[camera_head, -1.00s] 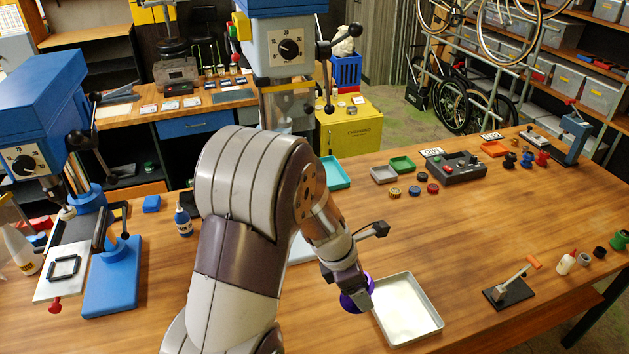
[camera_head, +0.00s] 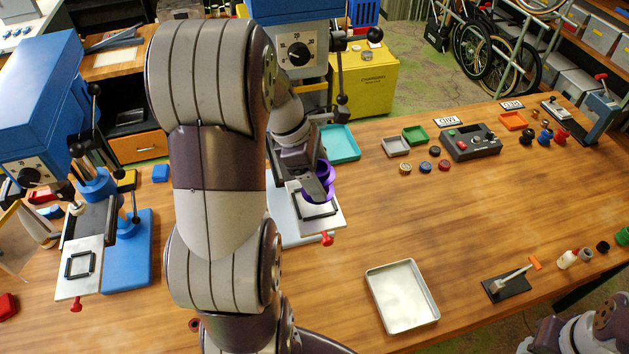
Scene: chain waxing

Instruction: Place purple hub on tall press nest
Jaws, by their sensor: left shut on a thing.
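The purple hub (camera_head: 327,176) is ring-shaped and is held in my left gripper (camera_head: 319,188), which is shut on it. They are at the middle blue press (camera_head: 297,45), low over its light plate (camera_head: 336,222). A black square frame (camera_head: 318,212), which looks like the nest, lies on that plate. The hub overlaps the frame's back edge in the view. I cannot tell whether it touches the frame. My left arm hides much of the press base and column. My right gripper is out of view; part of its arm (camera_head: 590,328) shows at the bottom right.
A second blue press (camera_head: 40,110) with a similar black frame (camera_head: 79,265) stands at the left. An empty metal tray (camera_head: 372,276) lies at the front. A teal tray (camera_head: 342,142) is close behind the hub. The table's middle right is clear.

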